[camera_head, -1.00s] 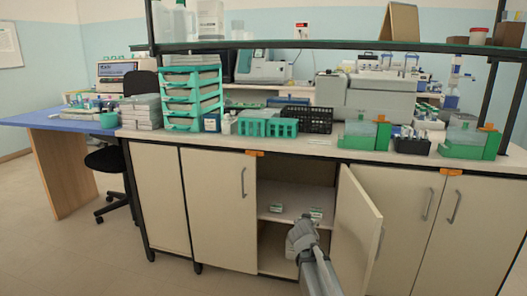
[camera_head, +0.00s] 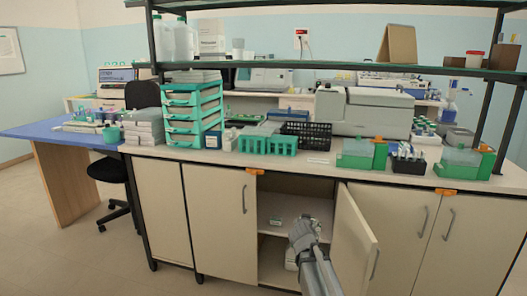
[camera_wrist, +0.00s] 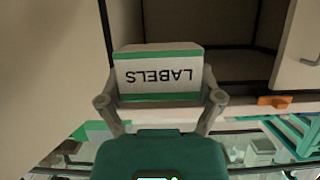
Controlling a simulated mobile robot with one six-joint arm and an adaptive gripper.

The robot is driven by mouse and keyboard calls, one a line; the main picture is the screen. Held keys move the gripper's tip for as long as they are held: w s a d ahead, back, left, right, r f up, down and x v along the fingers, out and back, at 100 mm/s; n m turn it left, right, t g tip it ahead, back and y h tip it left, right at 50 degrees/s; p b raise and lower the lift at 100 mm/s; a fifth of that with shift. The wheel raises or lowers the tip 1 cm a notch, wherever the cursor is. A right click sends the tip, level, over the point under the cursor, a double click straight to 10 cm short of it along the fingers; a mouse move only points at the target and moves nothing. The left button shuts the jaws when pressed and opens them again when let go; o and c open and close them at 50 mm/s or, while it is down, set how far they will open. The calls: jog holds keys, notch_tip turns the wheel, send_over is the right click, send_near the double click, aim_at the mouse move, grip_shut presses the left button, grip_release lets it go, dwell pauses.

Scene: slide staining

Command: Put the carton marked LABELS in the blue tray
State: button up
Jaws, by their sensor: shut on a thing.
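The carton marked LABELS (camera_wrist: 158,75) is white with green edges. Its lettering is upside down in the wrist view. My gripper (camera_wrist: 160,98) is shut on it, with one finger at each side. In the head view my gripper (camera_head: 304,232) is at the open cabinet and largely hides the carton. I cannot clearly make out the blue tray in either view.
Another small green-and-white carton (camera_head: 275,221) sits on the cabinet shelf (camera_head: 270,207), left of my gripper. The open cabinet door (camera_head: 352,235) stands close on the right. Racks and equipment crowd the worktop (camera_head: 330,165) above.

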notch_tip(320, 180, up, 31)
jog(key=p, duration=2.9)
jog(key=shift+f, duration=0.2)
jog(key=shift+f, duration=0.1)
